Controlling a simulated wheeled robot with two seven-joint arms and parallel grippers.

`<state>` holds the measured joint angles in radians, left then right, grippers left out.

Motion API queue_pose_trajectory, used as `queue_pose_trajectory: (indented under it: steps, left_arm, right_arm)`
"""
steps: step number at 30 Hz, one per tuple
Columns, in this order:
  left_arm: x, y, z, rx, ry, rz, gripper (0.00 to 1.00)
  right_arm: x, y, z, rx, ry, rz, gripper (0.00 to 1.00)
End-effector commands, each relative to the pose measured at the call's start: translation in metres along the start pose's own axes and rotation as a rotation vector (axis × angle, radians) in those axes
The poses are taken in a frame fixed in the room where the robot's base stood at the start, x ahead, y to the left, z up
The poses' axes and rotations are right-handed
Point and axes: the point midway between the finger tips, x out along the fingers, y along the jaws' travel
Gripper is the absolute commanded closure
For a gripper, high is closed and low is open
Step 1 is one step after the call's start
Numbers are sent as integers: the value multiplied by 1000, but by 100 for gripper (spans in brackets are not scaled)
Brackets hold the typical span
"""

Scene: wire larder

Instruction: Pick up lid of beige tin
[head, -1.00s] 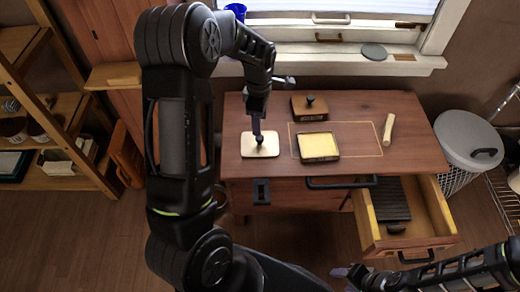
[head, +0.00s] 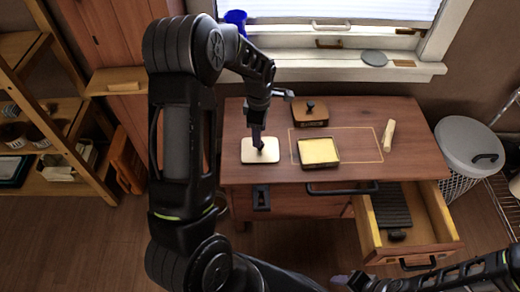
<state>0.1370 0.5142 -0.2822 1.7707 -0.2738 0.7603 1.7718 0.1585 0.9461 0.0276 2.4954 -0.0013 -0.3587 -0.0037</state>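A beige square lid (head: 247,156) lies flat at the left of the wooden tabletop. It appears to top a low beige tin, but the thin edge below is hard to make out. My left gripper (head: 258,146) points down over the lid's middle, its fingertips at the dark knob. They hide most of the knob, and I cannot tell whether they are closed on it. My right gripper (head: 345,281) is low at the bottom edge, away from the table, its fingers too small to read.
An open tin with yellow inside (head: 319,150) stands right of the lid. A brown lid with a knob (head: 310,116) lies behind it. A pale stick (head: 388,136) lies at right. An open drawer (head: 440,226) juts out at front right, with a dark ribbed object inside.

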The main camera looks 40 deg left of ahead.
Motion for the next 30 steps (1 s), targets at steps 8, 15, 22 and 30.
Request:
queue_pose_trajectory:
  steps: [8,15,22,30]
  left_arm:
    - [41,-3,0,0,0,-4,48]
    - [48,-2,0,0,0,-1,48]
    - [48,-2,0,0,0,-1,48]
    - [48,-2,0,0,0,-1,51]
  right_arm:
    - [8,3,0,1,0,0,50]
    - [8,3,0,1,0,0,50]
    - [8,3,0,1,0,0,50]
    - [8,3,0,1,0,0,50]
